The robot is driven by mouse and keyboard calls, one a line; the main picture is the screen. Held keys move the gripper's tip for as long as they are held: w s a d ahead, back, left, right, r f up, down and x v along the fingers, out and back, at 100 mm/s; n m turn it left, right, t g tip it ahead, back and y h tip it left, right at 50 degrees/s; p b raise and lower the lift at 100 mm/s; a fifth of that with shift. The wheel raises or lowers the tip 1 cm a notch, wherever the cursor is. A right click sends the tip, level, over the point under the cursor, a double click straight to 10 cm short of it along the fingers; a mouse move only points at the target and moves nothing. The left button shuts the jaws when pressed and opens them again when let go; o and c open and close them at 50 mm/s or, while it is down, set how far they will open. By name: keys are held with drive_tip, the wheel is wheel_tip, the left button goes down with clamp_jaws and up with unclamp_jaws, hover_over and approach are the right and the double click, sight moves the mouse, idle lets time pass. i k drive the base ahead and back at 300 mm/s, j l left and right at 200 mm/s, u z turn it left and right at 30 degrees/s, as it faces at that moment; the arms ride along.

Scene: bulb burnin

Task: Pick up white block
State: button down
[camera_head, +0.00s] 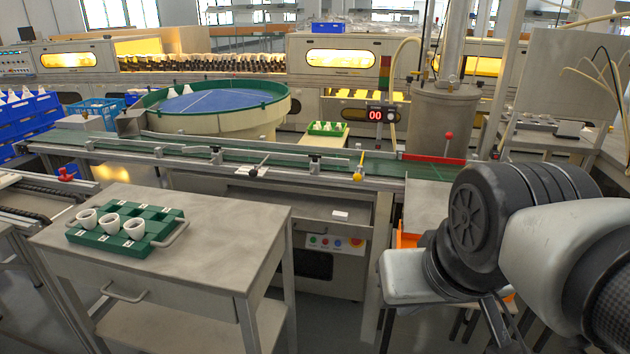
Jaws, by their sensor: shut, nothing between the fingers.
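A small white block (340,215) lies flat on the grey top of the cabinet (290,208) below the conveyor, near the middle of the view. Its upper face is in plain sight and nothing touches it. My arm fills the lower right, with a pale link and black ringed joints. I cannot make out my gripper or its fingertips in this view. The arm's visible parts are well to the right of the block and apart from it.
A grey metal table (215,235) at front left bears a green tray (108,243) with three white cups (110,223). The green conveyor (385,165) with rails and clamps runs behind the block. A green-rimmed round feeder (215,100) stands beyond it.

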sight(336, 215)
drive_tip(key=i+l+u, duration=0.65)
drive_tip(key=i+l, duration=0.05)
drive_tip(key=i, duration=0.05)
